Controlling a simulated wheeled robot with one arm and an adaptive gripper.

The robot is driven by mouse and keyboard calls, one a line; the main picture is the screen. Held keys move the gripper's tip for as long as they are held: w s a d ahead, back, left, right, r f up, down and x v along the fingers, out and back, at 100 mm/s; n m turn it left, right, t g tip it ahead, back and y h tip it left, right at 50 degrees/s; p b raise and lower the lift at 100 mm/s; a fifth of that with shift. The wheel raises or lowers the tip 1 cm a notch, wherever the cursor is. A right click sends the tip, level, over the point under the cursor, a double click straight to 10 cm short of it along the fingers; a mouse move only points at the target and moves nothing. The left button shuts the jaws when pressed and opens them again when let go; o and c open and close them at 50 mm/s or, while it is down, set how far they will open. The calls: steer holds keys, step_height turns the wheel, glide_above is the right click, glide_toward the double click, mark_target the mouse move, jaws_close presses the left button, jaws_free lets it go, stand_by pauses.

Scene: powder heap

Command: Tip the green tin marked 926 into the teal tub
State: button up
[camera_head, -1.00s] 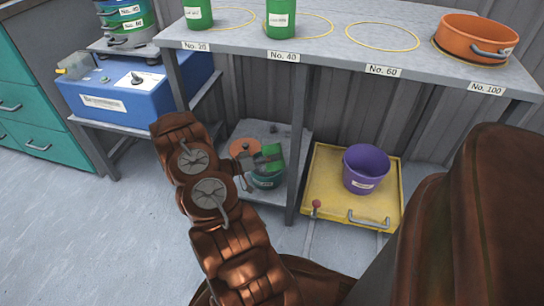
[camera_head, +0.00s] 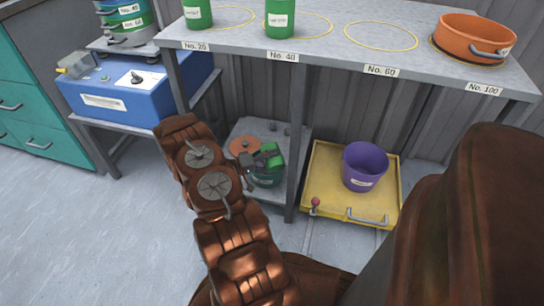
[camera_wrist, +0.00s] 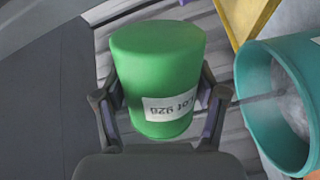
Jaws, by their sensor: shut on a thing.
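My gripper (camera_wrist: 162,108) is shut on the green tin (camera_wrist: 158,75), with one finger on each side. Its label (camera_wrist: 170,107) shows upside down in the wrist view and reads Lot 926. A plain green end faces up in that view; the mouth is hidden. In the head view the tin (camera_head: 273,158) is tilted, above the teal tub (camera_head: 266,181) on the low shelf. The tub's open rim (camera_wrist: 243,85) is at the right of the wrist view, beside the tin, with grey inside. A faint grey streak crosses the tub's near rim.
An orange disc-shaped thing (camera_head: 244,146) lies behind the tub on the low shelf. A table leg (camera_head: 298,150) stands close to its right. A yellow tray (camera_head: 325,160) holds a purple bucket (camera_head: 365,167). Green tins (camera_head: 281,18) and an orange pan (camera_head: 470,40) stand on the tabletop above.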

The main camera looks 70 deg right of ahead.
mark_target(268, 149)
steer(key=shift+w+d+f+n+p, duration=0.15)
steer(key=shift+f+n+p, duration=0.25)
steer(key=shift+n+p, duration=0.6)
steer(key=n, duration=0.3)
steer(key=shift+w+d+f+b, duration=0.1)
steer(key=shift+w+d+b, duration=0.2)
steer(key=shift+b, duration=0.1)
steer(key=n, duration=0.1)
steer(key=d+r+n, duration=0.1)
steer(key=n, duration=0.1)
steer(key=shift+w+b, duration=0.4)
steer(key=shift+w+d+r+n+b, duration=0.2)
steer(key=shift+w+d+n, duration=0.1)
steer(key=shift+n, duration=0.6)
steer(key=shift+w+d+r+n+b, duration=0.2)
steer(key=shift+d+n, duration=0.1)
steer(key=shift+n, duration=0.6)
